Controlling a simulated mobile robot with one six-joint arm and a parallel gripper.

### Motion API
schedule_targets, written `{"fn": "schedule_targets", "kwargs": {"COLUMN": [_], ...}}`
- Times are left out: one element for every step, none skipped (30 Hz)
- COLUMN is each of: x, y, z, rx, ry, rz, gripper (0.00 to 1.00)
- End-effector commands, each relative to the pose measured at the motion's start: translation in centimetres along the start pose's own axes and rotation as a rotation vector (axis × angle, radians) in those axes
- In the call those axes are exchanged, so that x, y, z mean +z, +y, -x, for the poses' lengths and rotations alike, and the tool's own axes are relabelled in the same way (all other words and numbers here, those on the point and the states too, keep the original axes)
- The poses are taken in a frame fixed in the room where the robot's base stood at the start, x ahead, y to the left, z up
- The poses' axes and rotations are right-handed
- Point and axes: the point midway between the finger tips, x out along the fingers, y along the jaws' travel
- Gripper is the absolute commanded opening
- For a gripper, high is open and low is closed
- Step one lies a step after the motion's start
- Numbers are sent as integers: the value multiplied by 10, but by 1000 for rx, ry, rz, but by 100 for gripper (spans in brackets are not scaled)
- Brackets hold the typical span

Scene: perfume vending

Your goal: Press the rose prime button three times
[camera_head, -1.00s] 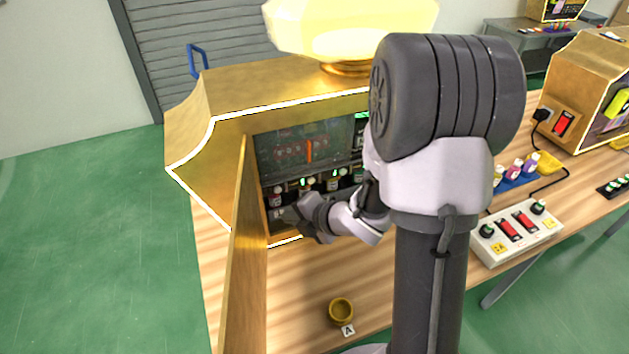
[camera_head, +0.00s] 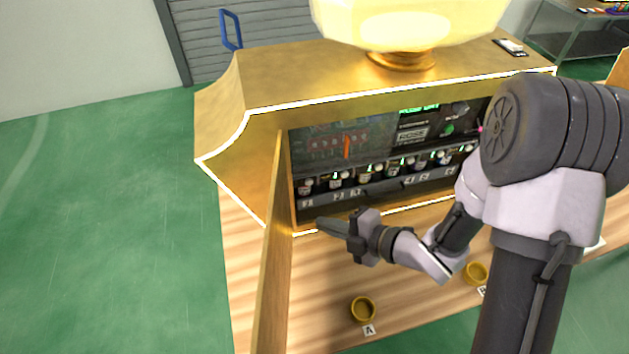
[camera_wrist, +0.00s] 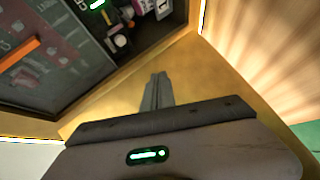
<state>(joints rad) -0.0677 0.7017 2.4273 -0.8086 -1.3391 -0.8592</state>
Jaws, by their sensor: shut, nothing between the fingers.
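The gold vending cabinet (camera_head: 232,95) stands on the wooden table with its front open. Inside, a dark panel (camera_head: 412,133) carries lettering that includes ROSE. A round green spot (camera_head: 447,129) shows to its right; I cannot tell whether it is a button. Below is a row of small bottles (camera_head: 336,180) with marked labels under them. I cannot pick out the rose prime button for certain. My gripper (camera_head: 320,221) is shut and empty, just in front of the cabinet's lower left edge. In the wrist view, its closed fingertips (camera_wrist: 158,78) point towards the cabinet's inner corner, apart from the bottles (camera_wrist: 120,41).
The open gold door (camera_head: 273,250) stands close to the left of my gripper. Small gold cup A (camera_head: 363,309) sits on the table (camera_head: 315,290) in front, and another gold cup (camera_head: 475,273) sits further right. The table between the door and cup A is clear.

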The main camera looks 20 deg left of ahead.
Motion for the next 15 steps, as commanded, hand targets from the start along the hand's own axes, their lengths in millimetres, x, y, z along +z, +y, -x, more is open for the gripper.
{"fn": "schedule_targets", "kwargs": {"x": [1,3,5,7,9,12,14,17,20,23,25,28,30,32,35], "y": [2,4,6,9,11,14,17,19,22,24,26,29,31,32,34], "z": [-2,-4,-7,-10,-13,-17,-20,-24,-28,-31,-34,-38,-41,-44,-48], "rx": [0,0,0,0,0,0,0,0,0,0,0,0,0,0,0], "ry": [0,1,1,1,1,0,0,0,0,0,0,0,-1,-1,0], "rz": [1,1,1,1,1,2,1,2,2,2,1,2,2,2,1], "gripper": [0,0,0,0,0,0,0,0,0,0,0,0,0,0,0]}}
